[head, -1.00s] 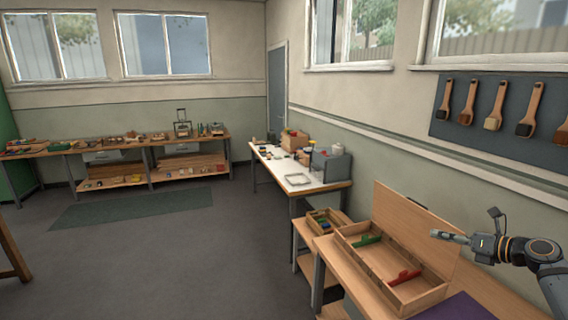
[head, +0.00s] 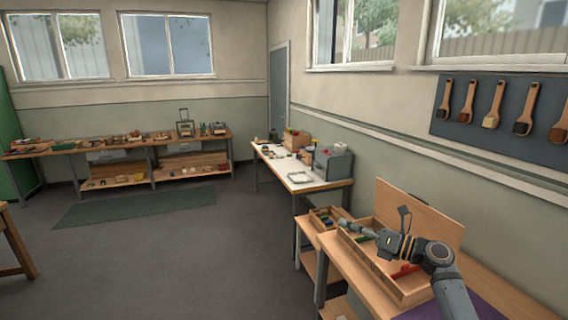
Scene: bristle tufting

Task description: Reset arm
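My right gripper (head: 348,225) is in front of the open wooden box on the bench at the right. Its fingers point left over the box's left end, and I cannot tell whether they are open or shut. No held object can be made out at its tip. The wooden box (head: 408,298) is partly hidden behind my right arm. My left gripper is not in view.
A smaller crate (head: 322,222) stands left of the box on a lower surface. A white-topped table (head: 300,175) stands behind. Brushes hang on a dark wall board (head: 480,128). A purple mat (head: 480,311) lies at the bench front. The floor at left is open.

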